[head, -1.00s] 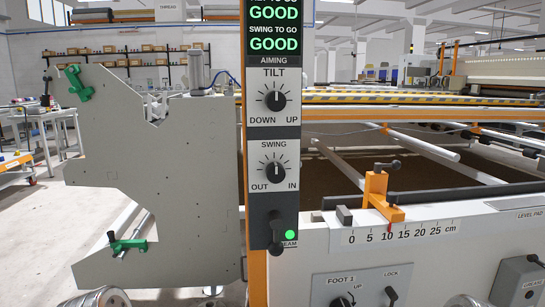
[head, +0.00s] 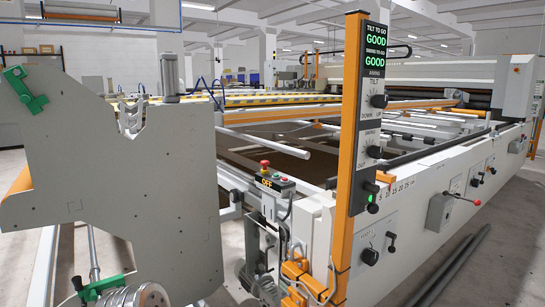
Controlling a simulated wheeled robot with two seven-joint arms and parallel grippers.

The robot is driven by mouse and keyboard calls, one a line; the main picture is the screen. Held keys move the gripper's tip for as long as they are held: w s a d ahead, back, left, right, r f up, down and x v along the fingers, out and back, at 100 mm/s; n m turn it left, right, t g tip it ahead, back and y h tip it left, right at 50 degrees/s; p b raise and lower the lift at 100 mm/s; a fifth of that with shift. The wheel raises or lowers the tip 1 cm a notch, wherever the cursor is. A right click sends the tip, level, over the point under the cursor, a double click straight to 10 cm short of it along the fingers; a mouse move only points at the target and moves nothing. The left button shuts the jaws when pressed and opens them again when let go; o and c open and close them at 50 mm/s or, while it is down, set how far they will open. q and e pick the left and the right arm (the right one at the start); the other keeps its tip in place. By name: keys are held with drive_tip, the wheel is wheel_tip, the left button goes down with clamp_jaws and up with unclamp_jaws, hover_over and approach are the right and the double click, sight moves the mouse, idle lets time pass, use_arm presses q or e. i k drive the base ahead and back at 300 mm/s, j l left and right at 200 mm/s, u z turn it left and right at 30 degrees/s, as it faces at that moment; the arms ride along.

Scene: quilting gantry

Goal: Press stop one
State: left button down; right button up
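A red push button (head: 265,165) with a yellow collar stands on top of a small box at the near end of the machine, left of the orange post. No other stop button is clear to me, and I cannot read a number on this one. Neither of my grippers is in view.
An orange post (head: 351,120) with a panel showing GOOD twice stands right of the button. A large grey plate (head: 120,180) with green clamps fills the left. The machine's long white side (head: 430,195) runs back right. Floor (head: 480,275) at the lower right is mostly clear, with dark tubes lying there.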

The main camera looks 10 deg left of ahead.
sight(265, 162)
drive_tip(key=j+z, duration=0.2)
drive_tip(key=j, duration=0.2)
drive_tip(key=k+j+z, duration=0.25)
drive_tip(key=j, duration=0.15)
drive_tip(key=j+z, duration=0.2)
drive_tip(key=j, duration=0.2)
drive_tip(key=k+j+z, duration=0.2)
drive_tip(key=i+j+z, duration=0.1)
drive_tip(key=j+z, duration=0.3)
drive_tip(key=j, duration=0.55)
drive_tip(key=j+z, duration=0.45)
drive_tip(key=j, duration=0.45)
drive_tip(key=i+j+z, duration=0.25)
drive_tip(key=j, duration=0.2)
drive_tip(key=j+z, duration=0.25)
drive_tip(key=j, duration=0.2)
drive_tip(key=j+z, duration=0.2)
drive_tip(key=j, duration=0.3)
